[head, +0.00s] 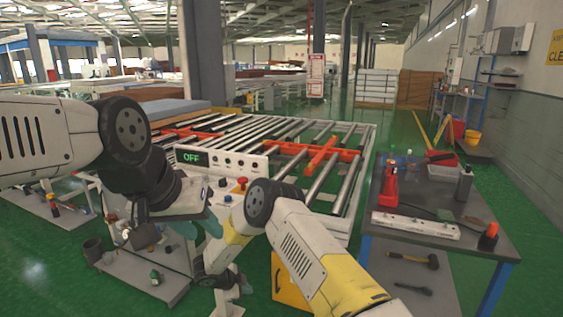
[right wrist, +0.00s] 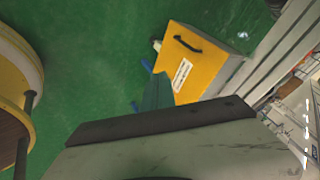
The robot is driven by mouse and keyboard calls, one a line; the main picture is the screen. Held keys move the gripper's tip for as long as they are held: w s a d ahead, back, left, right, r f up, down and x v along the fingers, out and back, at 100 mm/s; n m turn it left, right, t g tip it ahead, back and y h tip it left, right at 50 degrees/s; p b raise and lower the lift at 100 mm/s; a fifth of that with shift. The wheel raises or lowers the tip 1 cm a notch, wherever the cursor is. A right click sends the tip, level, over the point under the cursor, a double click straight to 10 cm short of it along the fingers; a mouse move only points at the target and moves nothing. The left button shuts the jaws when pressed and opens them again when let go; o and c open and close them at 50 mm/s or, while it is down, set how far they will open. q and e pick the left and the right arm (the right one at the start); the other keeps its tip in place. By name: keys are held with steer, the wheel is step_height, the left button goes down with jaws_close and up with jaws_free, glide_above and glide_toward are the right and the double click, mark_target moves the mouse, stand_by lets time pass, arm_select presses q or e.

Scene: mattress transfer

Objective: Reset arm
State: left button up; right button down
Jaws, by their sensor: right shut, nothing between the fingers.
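My left arm comes in from the left in the head view. Its gripper (head: 200,226) hangs in front of the control box, with two teal fingers that look apart and nothing seen between them. My right arm, white and yellow, bends down at the lower middle. My right gripper is shut and empty; its teal fingers show in the right wrist view (right wrist: 157,92), over green floor. The roller conveyor (head: 372,135) lies beyond both arms. A blue-grey mattress (head: 175,110) lies at its far left end.
A control box (head: 222,160) reading OFF stands at the conveyor's near edge. A tool table (head: 480,240) is at the right. A yellow box (right wrist: 207,62) with a black handle is on the floor near my right gripper. A grey shelf (head: 150,285) is low at the left.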

steer(key=w+a+r+n+t+y, duration=0.1)
steer(key=w+r+n+t+y, duration=0.3)
steer(key=r, duration=0.8)
steer(key=w+r+y, duration=0.1)
steer(key=w+r, duration=0.5)
steer(key=r, duration=0.5)
steer(key=s+d+r+n+y, duration=0.2)
steer(key=r+n, duration=0.1)
steer(key=r, duration=0.7)
steer(key=s+d+r+n+y, duration=0.2)
steer(key=r, duration=0.7)
steer(key=s+d+r+n+g+y, duration=0.1)
steer(key=s+d+r+n, duration=0.2)
steer(key=s+d+r, duration=0.35)
steer(key=s+d+r+n, duration=0.3)
steer(key=s+d, duration=0.1)
steer(key=s, duration=0.6)
steer(key=s+d+f+n+g+h, duration=0.1)
steer(key=s+d+f, duration=0.1)
steer(key=s+d, duration=0.4)
steer(key=s+d+f+n+g+h, duration=0.1)
steer(key=s+d, duration=0.6)
steer(key=s, duration=0.7)
steer(key=shift+s+f+g+h, duration=0.3)
steer(key=shift+f+h, duration=0.2)
steer(key=shift+h, duration=0.1)
